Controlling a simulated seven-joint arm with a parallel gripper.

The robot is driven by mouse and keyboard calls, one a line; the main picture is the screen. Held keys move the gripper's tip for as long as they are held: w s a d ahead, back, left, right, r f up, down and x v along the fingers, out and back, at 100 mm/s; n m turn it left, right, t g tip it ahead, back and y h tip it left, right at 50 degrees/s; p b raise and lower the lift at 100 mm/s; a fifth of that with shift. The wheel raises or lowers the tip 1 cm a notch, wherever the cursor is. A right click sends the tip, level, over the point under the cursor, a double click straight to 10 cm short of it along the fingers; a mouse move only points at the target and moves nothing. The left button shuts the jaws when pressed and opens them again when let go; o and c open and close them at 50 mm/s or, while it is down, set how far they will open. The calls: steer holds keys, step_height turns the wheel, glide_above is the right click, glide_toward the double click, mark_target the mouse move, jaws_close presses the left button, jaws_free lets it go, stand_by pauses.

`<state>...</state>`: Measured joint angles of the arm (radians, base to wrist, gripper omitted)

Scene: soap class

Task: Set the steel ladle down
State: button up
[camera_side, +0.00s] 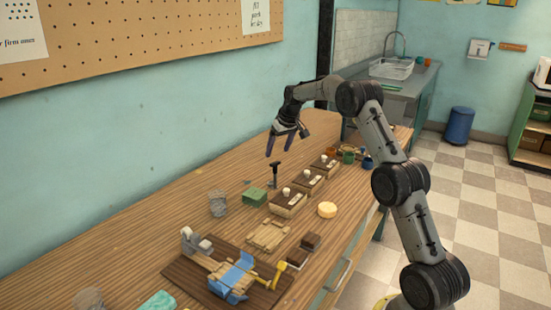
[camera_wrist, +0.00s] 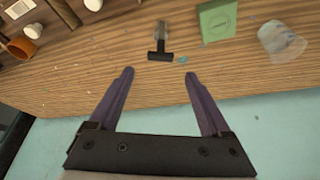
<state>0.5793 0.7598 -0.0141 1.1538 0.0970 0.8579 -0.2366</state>
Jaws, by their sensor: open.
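My gripper (camera_side: 279,148) is open and empty, held above the far part of the wooden bench. In the wrist view its two purple fingers (camera_wrist: 159,74) are spread with nothing between them. A small dark tool with a T-shaped top (camera_side: 275,171) stands on the bench below the gripper. In the wrist view this tool (camera_wrist: 160,56) shows just beyond the fingertips, apart from them, with a grey part behind its black bar. I cannot make out a bowl on it, so I cannot tell whether it is the steel ladle. No other ladle is clear in either view.
A green box (camera_side: 253,197) and a clear crumpled-looking cup (camera_side: 218,204) stand nearby. Several small wooden boxes with white items (camera_side: 288,204) line the bench's right side. A yellow round soap (camera_side: 327,210) lies near the front edge. The bench along the wall (camera_side: 180,205) is mostly bare.

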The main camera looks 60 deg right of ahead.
steer(key=s+a+r+n, duration=0.1)
steer(key=s+a+r, duration=0.6)
steer(key=a, duration=0.4)
steer(key=s+a+r+n, duration=0.1)
steer(key=s+a+r, duration=0.65)
steer(key=a, duration=0.35)
steer(key=s+a+f, duration=0.1)
steer(key=s+a, duration=0.3)
steer(key=s, duration=0.4)
steer(key=s+a+f+n+t+y, duration=0.1)
steer(key=s+a+f, duration=0.1)
steer(key=s, duration=0.5)
steer(key=s+a+f+n, duration=0.1)
steer(key=s+a+f, duration=0.1)
steer(key=s+a, duration=0.3)
steer(key=s, duration=0.3)
steer(key=shift+s+a+f+t+y, duration=0.2)
steer(key=shift+s+a+t+y, duration=0.1)
steer(key=shift+a, duration=0.05)
